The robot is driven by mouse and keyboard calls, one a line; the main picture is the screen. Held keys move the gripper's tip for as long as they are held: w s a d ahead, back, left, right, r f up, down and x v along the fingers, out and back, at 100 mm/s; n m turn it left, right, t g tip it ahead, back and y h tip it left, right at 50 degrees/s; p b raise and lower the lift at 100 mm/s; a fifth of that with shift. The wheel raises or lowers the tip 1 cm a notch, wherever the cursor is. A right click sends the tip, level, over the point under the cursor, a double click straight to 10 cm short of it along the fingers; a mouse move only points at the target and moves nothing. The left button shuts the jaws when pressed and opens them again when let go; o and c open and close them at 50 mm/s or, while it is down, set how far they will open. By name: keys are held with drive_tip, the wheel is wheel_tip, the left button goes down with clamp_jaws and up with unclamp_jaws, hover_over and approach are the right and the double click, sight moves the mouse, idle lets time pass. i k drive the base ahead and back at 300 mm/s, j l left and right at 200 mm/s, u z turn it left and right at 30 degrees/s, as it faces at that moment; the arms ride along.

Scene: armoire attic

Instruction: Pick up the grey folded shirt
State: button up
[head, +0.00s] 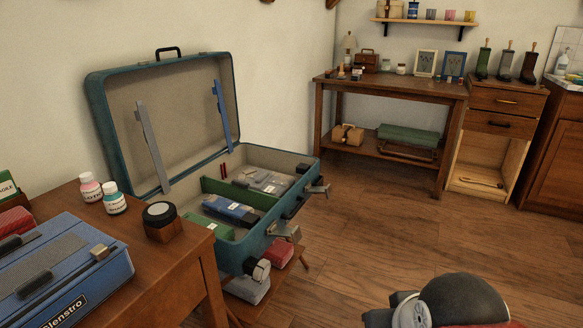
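A light grey folded cloth (248,289), likely the grey folded shirt, lies low under the front of the open teal suitcase (262,236). The suitcase partly hides it from above. A red folded cloth (279,254) lies beside it, to the right. Inside the suitcase, a flat grey item (266,182) lies in the back part; I cannot tell whether it is folded cloth. My gripper is not in view; only a rounded dark and red part, probably of my arm, shows at the bottom right.
The suitcase lid (170,120) stands open against the wall. A wooden table (160,275) at left holds a blue case (65,268), two bottles and a dark-topped jar (160,218). A workbench (390,88) stands at the back. The wooden floor (390,240) between is clear.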

sight(273, 183)
drive_tip(key=i+l, duration=0.2)
drive_tip(key=i, duration=0.4)
drive_tip(key=i+l+z, duration=0.1)
drive_tip(key=i, duration=0.45)
drive_tip(key=i+j+z, duration=0.1)
drive_tip(key=i+j, duration=0.5)
